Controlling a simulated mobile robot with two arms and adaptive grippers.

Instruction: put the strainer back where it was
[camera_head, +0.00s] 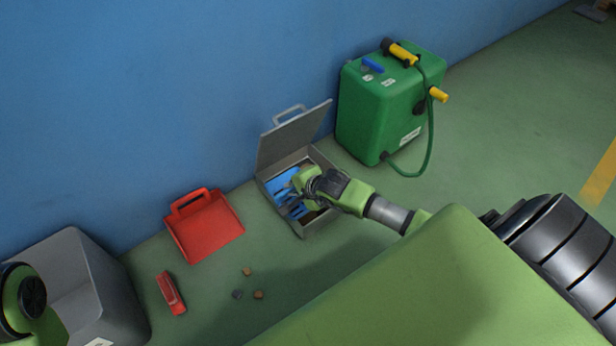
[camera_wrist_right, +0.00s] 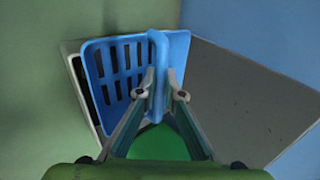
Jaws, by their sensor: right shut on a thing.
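The blue slotted strainer (camera_head: 283,188) is at the open grey metal box (camera_head: 303,229) by the wall. In the right wrist view the strainer (camera_wrist_right: 118,50) shows its slotted face and an upright blue plate. My right gripper (camera_head: 304,180) reaches over the box from the right. Its fingers (camera_wrist_right: 164,88) are shut on the upright plate of the strainer, one on each side. The strainer is tilted in or just over the box; I cannot tell whether it touches the bottom. My left gripper is out of view.
The box lid (camera_head: 294,137) stands open against the wall. A green tank (camera_head: 378,120) with a hose stands behind right. A red dustpan (camera_head: 206,230), red brush (camera_head: 171,293), small lumps (camera_head: 258,295) and grey bin (camera_head: 88,285) are left. Floor is clear at far right.

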